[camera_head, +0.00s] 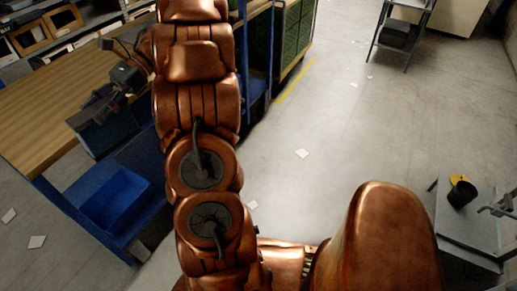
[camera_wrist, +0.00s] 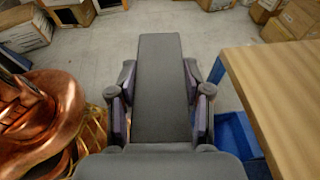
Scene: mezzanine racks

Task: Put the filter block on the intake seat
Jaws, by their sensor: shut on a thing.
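The filter block, a long dark grey slab (camera_wrist: 162,75), is held between the two purple-padded fingers of my gripper (camera_wrist: 160,100) in the wrist view. One finger presses on each long side, and the block's far end reaches out past the fingertips. In the head view my gripper (camera_head: 98,107) is at the left, beside the wooden worktop's edge, with the dark block (camera_head: 106,133) below it. The block appears clear of the worktop, above a blue bin (camera_head: 113,197). I cannot make out the intake seat in either view.
The wooden worktop (camera_head: 60,105) is largely bare; its edge also shows in the wrist view (camera_wrist: 275,105). Racks with boxes (camera_head: 30,38) stand behind. A small grey table (camera_head: 470,232) with a black cup is at right. The middle floor is open, with scattered paper pieces.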

